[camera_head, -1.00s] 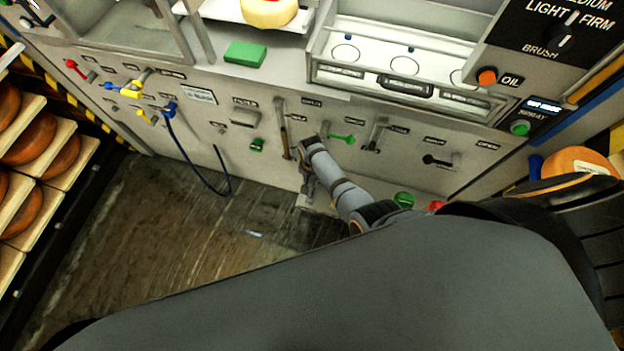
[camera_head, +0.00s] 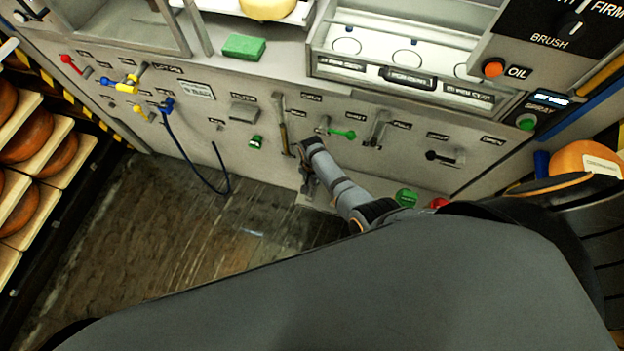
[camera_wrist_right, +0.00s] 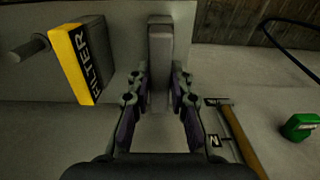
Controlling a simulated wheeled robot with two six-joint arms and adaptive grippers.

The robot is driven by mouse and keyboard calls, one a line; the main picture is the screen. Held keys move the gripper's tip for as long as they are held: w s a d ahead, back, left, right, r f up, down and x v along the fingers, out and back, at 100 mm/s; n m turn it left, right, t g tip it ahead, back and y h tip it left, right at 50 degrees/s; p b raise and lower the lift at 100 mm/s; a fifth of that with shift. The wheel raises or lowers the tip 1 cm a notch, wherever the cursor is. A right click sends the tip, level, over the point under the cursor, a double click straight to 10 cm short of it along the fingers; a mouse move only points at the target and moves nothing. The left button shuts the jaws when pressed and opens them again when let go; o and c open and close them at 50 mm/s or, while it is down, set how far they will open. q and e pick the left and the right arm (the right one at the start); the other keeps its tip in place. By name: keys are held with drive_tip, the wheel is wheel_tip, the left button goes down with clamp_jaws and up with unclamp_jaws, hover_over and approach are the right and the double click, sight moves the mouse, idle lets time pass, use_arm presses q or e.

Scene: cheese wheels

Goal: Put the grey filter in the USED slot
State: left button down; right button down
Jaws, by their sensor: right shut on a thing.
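My right gripper (camera_head: 308,182) is low at the front panel, just above the floor. In the right wrist view its two fingers (camera_wrist_right: 160,98) are closed on both sides of a grey, block-shaped filter (camera_wrist_right: 160,50), which points away from the wrist. The filter is hard to make out in the head view, where the gripper and arm cover it. In the right wrist view a yellow and black block marked FILTER (camera_wrist_right: 82,60), with a grey knob, is to the left of the gripper. I cannot read a USED label in either view. My left gripper is not in view.
The grey panel (camera_head: 190,120) carries several levers, valves and a blue hose (camera_head: 185,145). A wooden-handled tool (camera_head: 284,130) hangs close by the gripper. A green lever (camera_head: 342,133) is just above it. Cheese wheels on shelves (camera_head: 35,135) stand at left. The floor (camera_head: 190,220) is clear.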

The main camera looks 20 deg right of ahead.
drive_tip(key=shift+f+b, duration=0.35)
drive_tip(key=shift+f, duration=0.15)
drive_tip(key=c, duration=1.1)
unclamp_jaws()
drive_tip(key=shift+c, duration=0.2)
